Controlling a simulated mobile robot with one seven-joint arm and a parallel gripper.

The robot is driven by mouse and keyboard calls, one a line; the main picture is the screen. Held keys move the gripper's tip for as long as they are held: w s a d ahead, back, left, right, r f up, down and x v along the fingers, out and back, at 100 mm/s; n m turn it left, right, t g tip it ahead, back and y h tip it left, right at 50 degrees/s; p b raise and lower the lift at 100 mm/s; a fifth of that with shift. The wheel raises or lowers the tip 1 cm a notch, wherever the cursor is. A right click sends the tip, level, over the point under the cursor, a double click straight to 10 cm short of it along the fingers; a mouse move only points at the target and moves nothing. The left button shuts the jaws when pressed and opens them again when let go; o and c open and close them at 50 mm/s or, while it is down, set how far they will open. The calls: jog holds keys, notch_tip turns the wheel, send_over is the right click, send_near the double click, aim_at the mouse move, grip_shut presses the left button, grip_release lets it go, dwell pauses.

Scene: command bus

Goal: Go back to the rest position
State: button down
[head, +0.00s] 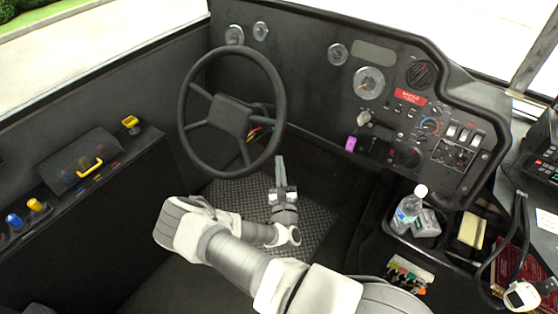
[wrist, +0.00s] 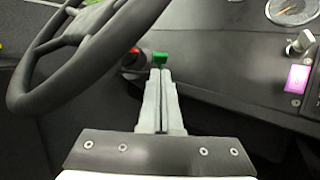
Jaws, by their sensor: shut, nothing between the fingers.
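My gripper (head: 280,162) is shut and empty in the head view, out in the open space below and right of the steering wheel (head: 278,88). In the wrist view my gripper (wrist: 160,72) points forward with its two fingers together. A green knob or lever end (wrist: 160,58) and a red one (wrist: 131,58) show just beyond the fingertips; I cannot tell from this view whether the fingers touch the green one. The steering wheel rim (wrist: 110,62) fills the left of the wrist view.
The dashboard (head: 395,160) with gauges and a pink switch (head: 350,144) is at the right. A water bottle (head: 408,210) stands right of my arm. A side console (head: 75,180) with yellow and blue knobs is at the left. The ribbed floor (head: 240,200) below the wheel is clear.

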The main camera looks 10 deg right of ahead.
dwell(0.4)
jog(key=s+d+r+m+g+h+p, duration=0.25)
jog(key=d+r+m+g+h, duration=0.6)
jog(key=r+m+h, duration=0.65)
jog(key=s+d+r+m+g+y+p, duration=0.2)
jog(key=s+d+r+m+g, duration=0.2)
jog(key=s+r+m+g, duration=0.35)
jog(key=s+d+r+m+g+y+p, duration=0.2)
jog(key=s+d+r+m+g, duration=0.2)
jog(key=s+r+m+g, duration=0.4)
jog(key=s+a+r+m+t+y+p, duration=0.4)
jog(key=s+a+r+t+y, duration=0.4)
jog(key=s+a+r+y, duration=0.4)
notch_tip(320, 180, up, 3)
jog(key=shift+a+r+t+y, duration=0.15)
jog(key=shift+a+t+y, duration=0.25)
jog(key=shift+a, duration=0.75)
